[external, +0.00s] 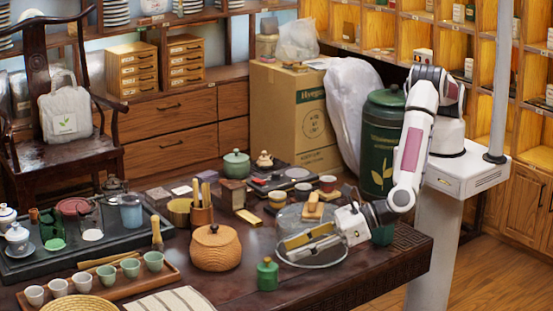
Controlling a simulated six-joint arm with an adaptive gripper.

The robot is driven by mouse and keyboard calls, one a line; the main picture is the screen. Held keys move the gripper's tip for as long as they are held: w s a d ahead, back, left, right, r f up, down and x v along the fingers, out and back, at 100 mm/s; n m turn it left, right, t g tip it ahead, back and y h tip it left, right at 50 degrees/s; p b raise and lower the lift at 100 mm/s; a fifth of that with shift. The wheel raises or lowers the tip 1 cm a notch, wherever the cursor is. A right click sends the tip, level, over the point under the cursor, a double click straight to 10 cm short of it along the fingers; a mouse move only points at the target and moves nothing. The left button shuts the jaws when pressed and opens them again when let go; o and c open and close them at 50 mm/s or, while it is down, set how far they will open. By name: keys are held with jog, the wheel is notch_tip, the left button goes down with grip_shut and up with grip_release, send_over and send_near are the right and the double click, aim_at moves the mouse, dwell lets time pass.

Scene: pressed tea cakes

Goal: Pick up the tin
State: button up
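A small green lidded container (267,275), possibly the tin, stands upright on the dark table near its front edge. My gripper (287,249) points left, behind and to the right of this container and apart from it. Its two long fingers look parted, with a gap between them and nothing clearly held. The fingers are over a round clear dish (287,262), whose contact with them I cannot judge. A large green canister (378,178) stands behind the table, partly hidden by my arm. Which container is the tin is not clear.
A round wooden jar (216,248) stands left of the green container. Wooden pieces (313,207) lie just behind my gripper. A tray with several cups (110,281) and a dark tea tray (22,266) fill the left.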

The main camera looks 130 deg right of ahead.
aim_at(269, 258)
jog(key=shift+x, duration=1.3)
jog(key=shift+x, duration=2.6)
jog(key=shift+w+a+r, duration=0.15)
grip_shut()
